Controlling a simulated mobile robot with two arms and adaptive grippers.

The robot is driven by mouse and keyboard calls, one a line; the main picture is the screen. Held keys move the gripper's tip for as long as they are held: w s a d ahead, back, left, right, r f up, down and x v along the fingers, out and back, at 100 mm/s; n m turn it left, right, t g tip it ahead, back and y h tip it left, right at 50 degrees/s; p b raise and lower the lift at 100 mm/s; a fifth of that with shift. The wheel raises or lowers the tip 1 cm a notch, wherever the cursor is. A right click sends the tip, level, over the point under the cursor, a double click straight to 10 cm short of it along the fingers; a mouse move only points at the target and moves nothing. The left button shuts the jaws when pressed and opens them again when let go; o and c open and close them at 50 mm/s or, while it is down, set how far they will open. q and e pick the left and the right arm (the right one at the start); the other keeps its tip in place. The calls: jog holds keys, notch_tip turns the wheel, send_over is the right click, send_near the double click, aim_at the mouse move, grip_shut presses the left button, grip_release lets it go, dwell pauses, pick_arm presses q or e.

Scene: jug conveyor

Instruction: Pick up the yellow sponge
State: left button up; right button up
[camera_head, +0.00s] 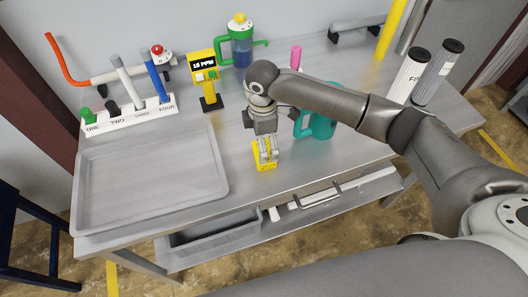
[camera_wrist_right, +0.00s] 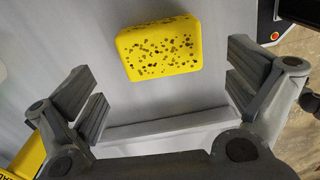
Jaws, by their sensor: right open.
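The yellow sponge (camera_head: 265,165), speckled with dark pores, lies on the metal table near its front edge, right of the grey tray. My right gripper (camera_head: 265,146) points down over the sponge and hides part of it. In the right wrist view the sponge (camera_wrist_right: 160,48) shows whole, near the top, and no finger touches it. The open fingers of my right gripper (camera_wrist_right: 164,82) stand to either side, lower in that view, with nothing between their pads. My left gripper is not in view.
A teal jug (camera_head: 320,122) stands close to the right of my right gripper. The grey tray (camera_head: 150,212) covers the table's left part. A yellow meter (camera_head: 204,72), a green-topped jug (camera_head: 241,45) and a labelled lever rack (camera_head: 130,120) stand behind. Bare table lies around the sponge.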

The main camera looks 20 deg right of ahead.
aim_at(270, 166)
jog(key=shift+s+f+p, duration=0.1)
jog(key=shift+f+p, duration=0.2)
jog(key=shift+f, duration=0.15)
notch_tip(270, 166, down, 4)
jog(key=shift+d+r+p, duration=0.15)
jog(key=shift+r+p, duration=0.05)
jog(key=shift+p, duration=0.45)
jog(key=shift+f, duration=0.35)
jog(key=shift+c, duration=0.4)
jog(key=c, duration=0.7)
